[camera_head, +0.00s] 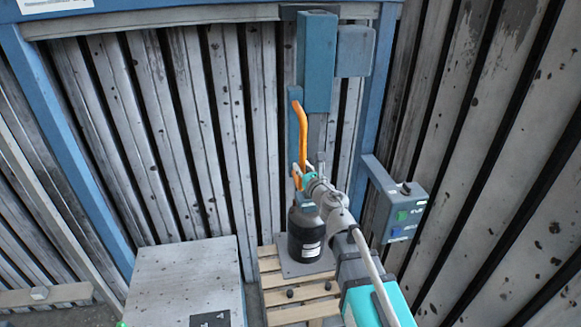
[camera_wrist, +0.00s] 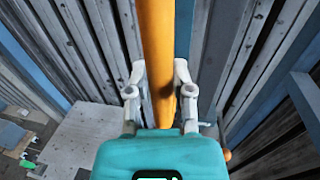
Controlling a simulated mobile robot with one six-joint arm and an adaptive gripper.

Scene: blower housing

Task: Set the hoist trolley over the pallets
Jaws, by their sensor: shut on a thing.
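The hoist trolley (camera_head: 316,65) is a blue upright box with a smaller box on its right side. It hangs at the right part of the overhead rail (camera_head: 200,16). An orange handle (camera_head: 301,130) runs down below it. My gripper (camera_head: 303,179) is shut on this handle near its lower end. In the wrist view, the orange handle (camera_wrist: 158,50) stands between the two grey fingers of my gripper (camera_wrist: 160,80). A wooden pallet (camera_head: 285,293) lies on the floor below the trolley, partly hidden by a dark cylinder and my arm.
The dark labelled cylinder (camera_head: 306,236) stands on a grey plate over the pallet. A grey cabinet (camera_head: 185,280) stands left of the pallet. Ribbed metal walls close in behind and right.

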